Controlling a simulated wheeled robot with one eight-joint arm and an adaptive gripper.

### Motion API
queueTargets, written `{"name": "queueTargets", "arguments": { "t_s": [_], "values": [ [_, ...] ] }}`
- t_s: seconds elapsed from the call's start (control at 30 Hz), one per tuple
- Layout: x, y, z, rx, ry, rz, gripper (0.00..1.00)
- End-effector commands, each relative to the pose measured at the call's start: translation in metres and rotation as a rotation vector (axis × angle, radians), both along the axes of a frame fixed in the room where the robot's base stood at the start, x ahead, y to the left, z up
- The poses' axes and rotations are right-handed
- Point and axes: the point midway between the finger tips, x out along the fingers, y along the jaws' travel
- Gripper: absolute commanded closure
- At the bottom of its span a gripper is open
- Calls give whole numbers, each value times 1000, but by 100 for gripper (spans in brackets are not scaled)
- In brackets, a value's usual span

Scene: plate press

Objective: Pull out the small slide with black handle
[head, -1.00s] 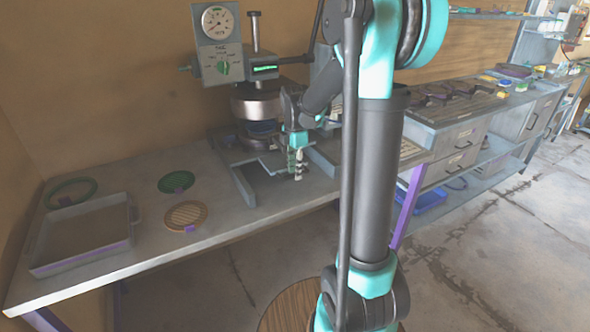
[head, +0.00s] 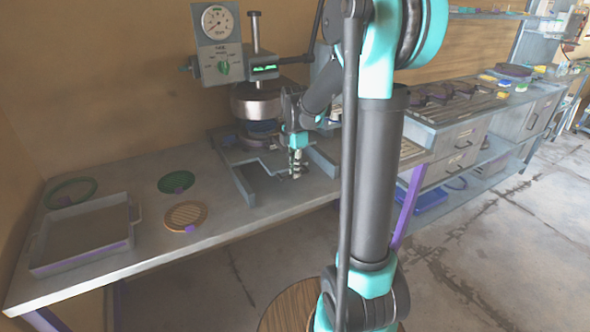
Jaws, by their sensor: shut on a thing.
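The press (head: 258,102) stands against the wall at the back of the bench, with a dial gauge and a green knob on its panel. At its foot is a grey slide frame with two side rails (head: 243,185). The slide (head: 262,160), a flat grey plate, lies between the rails, below and in front of the press head. My gripper (head: 297,176) points down at the front right of the slide, its fingers shut at the handle's place. The black handle is hidden by the fingers and too small to make out.
A grey tray (head: 131,243) stands at the bench's left front. A green ring (head: 72,192), a dark green disc (head: 176,182) and a tan slatted disc (head: 186,215) lie near it. Drawers (head: 460,137) stand further right.

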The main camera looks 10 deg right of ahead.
Motion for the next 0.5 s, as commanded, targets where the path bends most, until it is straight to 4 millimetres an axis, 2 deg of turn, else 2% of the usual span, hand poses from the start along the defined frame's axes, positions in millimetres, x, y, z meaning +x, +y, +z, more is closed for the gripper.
{"name": "queueTargets", "arguments": {
  "t_s": [0.17,0.27,0.5],
  "values": [
    [-14,-5,0,0,1,-1,100],
    [-29,-10,0,0,1,-2,100],
    [-84,-27,0,-1,2,-3,100]
  ]
}}
